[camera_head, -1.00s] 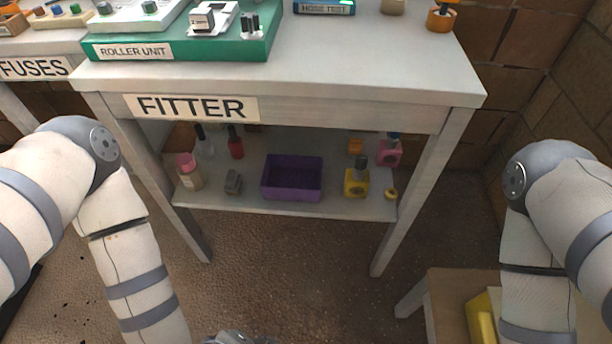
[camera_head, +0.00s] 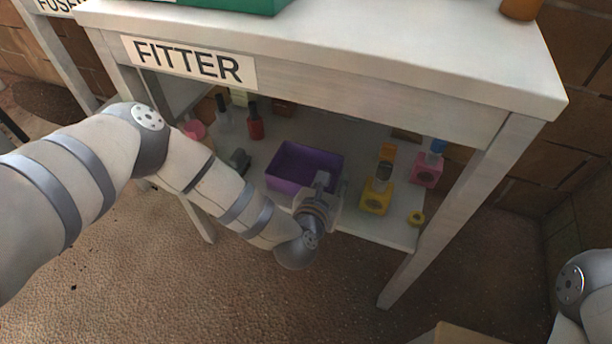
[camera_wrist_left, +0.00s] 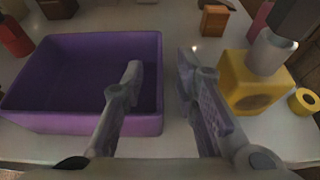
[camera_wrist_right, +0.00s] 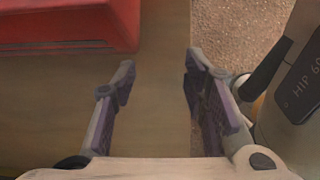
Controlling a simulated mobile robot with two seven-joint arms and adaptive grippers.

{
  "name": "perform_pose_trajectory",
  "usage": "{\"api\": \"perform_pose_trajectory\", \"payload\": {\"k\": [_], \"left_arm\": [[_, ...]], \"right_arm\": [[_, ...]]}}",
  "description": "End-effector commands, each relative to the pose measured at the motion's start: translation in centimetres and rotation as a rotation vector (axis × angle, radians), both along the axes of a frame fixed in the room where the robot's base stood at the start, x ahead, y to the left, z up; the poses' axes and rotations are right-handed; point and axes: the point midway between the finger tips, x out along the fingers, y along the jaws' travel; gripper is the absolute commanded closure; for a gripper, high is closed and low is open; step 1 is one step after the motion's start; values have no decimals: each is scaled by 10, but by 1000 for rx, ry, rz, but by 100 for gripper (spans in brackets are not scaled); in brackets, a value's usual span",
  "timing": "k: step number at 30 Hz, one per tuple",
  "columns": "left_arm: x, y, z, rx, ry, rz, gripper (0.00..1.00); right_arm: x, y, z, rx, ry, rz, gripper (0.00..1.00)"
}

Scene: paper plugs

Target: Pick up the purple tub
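The purple tub (camera_head: 289,185) is an open, empty rectangular box upright on the lower shelf of the table labelled FITTER. In the left wrist view the tub (camera_wrist_left: 50,122) fills the left side. My left gripper (camera_head: 331,186) is at the tub's right end. In its wrist view the left gripper (camera_wrist_left: 160,75) is open, with one finger over the tub's inside and the other outside its right wall. The wall stands between the fingers; I cannot tell if either touches it. My right gripper (camera_wrist_right: 158,75) is open and empty, away from the shelf over a wooden surface.
A yellow block with a grey top (camera_head: 375,200) stands close right of the left gripper, with a yellow ring (camera_head: 416,218) beyond. A pink block (camera_head: 427,170), a red bottle (camera_head: 255,127) and a grey item (camera_head: 238,161) share the shelf. The tabletop (camera_head: 350,40) overhangs it.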

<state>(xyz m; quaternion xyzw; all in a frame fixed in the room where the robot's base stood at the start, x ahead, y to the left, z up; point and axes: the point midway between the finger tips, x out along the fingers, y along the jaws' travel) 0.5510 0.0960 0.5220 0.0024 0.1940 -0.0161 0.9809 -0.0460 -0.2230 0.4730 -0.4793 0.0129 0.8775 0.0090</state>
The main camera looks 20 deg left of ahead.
Motion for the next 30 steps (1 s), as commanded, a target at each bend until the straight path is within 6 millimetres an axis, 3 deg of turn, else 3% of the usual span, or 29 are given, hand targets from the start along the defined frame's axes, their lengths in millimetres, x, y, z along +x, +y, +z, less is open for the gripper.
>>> {"api": "perform_pose_trajectory", "payload": {"k": [3, 7, 13, 17, 30], "left_arm": [[21, 0, -12, 2, 0, 0, 72], [34, -1, -16, 2, 1, -2, 72], [35, -1, -15, 1, 1, -1, 72], [35, -1, -15, 2, 1, -2, 100], [35, -1, -12, 1, 0, -2, 100]], "right_arm": [[-2, 0, -5, 0, 7, 0, 60], [-3, 0, -7, 0, 10, 0, 60], [-3, 0, -7, 0, 9, 0, 60], [-3, 0, -7, 0, 9, 0, 60], [-2, 0, -6, 0, 7, 0, 60]]}}
